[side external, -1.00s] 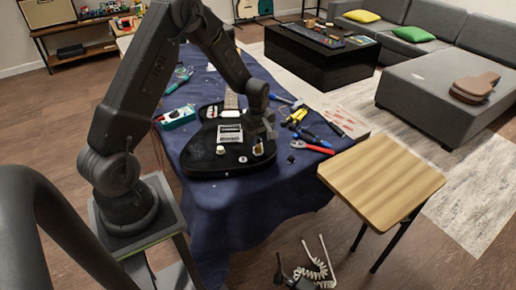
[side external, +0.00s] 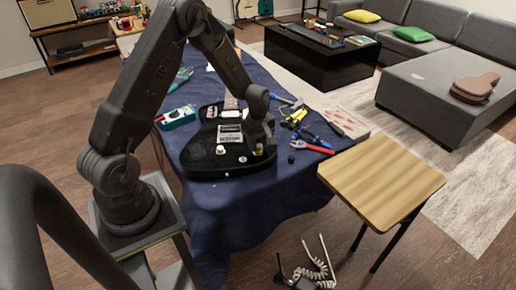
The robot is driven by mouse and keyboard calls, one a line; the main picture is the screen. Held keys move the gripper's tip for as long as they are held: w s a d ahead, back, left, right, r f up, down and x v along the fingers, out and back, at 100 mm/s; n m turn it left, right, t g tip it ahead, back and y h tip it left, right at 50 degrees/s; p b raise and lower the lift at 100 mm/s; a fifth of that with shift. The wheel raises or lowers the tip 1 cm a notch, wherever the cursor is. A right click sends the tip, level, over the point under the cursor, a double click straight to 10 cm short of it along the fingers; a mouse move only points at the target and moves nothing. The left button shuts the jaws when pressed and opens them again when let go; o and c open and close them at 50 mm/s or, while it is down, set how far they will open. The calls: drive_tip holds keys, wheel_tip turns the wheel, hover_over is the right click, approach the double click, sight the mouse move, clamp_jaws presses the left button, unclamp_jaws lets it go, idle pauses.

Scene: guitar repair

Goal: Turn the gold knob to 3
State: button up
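A black electric guitar (side external: 205,165) lies on the blue cloth. A small gold knob (side external: 258,149) shows on the right part of its body, close below my gripper. My gripper (side external: 263,143) points down right over this knob. Its fingers are dark and small against the black body, so I cannot tell whether they are open or shut, or touching the knob. A pale knob (side external: 220,150) sits to the left on the guitar. The knob's markings are too small to read.
The blue-covered table (side external: 215,215) holds red-handled pliers (side external: 312,147), yellow-handled tools (side external: 295,117) and a teal meter (side external: 177,117) around the guitar. A wooden stool (side external: 382,178) stands at the right. The table's front part is clear.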

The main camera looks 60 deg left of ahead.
drive_tip(key=shift+f, duration=0.65)
drive_tip(key=shift+r, duration=0.15)
idle(0.6)
drive_tip(key=c, duration=0.5)
drive_tip(key=m, duration=0.6)
drive_tip(key=shift+m, duration=0.3)
drive_tip(key=m, duration=0.5)
drive_tip(key=o, duration=0.5)
